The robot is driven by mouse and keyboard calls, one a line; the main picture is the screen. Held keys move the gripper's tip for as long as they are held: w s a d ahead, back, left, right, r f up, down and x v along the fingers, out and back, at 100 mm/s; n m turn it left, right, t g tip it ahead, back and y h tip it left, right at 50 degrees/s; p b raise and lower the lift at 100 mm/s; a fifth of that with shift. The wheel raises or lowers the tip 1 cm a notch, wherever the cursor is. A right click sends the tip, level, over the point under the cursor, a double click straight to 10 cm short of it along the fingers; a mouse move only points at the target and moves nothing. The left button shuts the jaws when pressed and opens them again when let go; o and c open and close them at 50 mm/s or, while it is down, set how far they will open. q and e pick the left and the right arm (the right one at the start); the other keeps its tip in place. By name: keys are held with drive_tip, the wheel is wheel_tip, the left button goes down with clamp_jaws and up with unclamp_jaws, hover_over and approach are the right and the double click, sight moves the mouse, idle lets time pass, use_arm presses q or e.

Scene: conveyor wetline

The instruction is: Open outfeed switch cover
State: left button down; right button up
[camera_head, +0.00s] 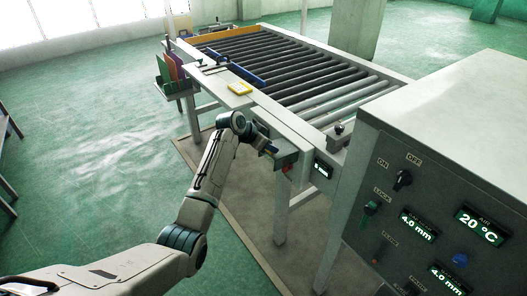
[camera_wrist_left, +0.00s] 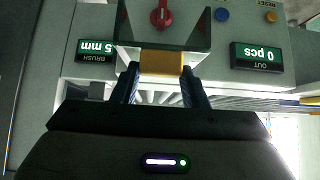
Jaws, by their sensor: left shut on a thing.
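My left gripper (camera_head: 268,149) is at the side of the conveyor, at a grey switch cover (camera_head: 286,158). In the left wrist view, its two dark blue fingers (camera_wrist_left: 161,75) are shut on the yellow tab (camera_wrist_left: 161,62) at the cover's edge. The cover (camera_wrist_left: 204,32) shows there with dark side walls. A red switch knob (camera_wrist_left: 161,14) is visible between these walls; in the head view a bit of red (camera_head: 287,169) shows just under the cover. I cannot tell the cover's exact angle. My right gripper is not in view.
An OUT display (camera_wrist_left: 257,56) and a BRUSH display (camera_wrist_left: 96,51) flank the cover. Blue (camera_wrist_left: 222,14) and orange (camera_wrist_left: 271,17) buttons sit near it. A large control cabinet (camera_head: 440,100) stands at the right. A yellow item (camera_head: 240,88) lies on the conveyor's side ledge.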

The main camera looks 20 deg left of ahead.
use_arm(q)
drive_tip(key=shift+w+d+r, duration=0.25)
drive_tip(key=shift+r, duration=0.05)
drive_tip(key=c, duration=1.1)
unclamp_jaws()
drive_tip(key=shift+f, duration=0.1)
drive_tip(key=shift+o, duration=1.3)
drive_tip(key=shift+w+d+f, duration=0.1)
drive_tip(key=shift+w+f, duration=0.1)
drive_tip(key=shift+s+a+r, duration=0.2)
drive_tip(key=b+v, duration=0.3)
drive_tip(key=v, duration=0.7)
drive_tip(key=shift+r, duration=0.15)
drive_tip(key=shift+d, duration=0.1)
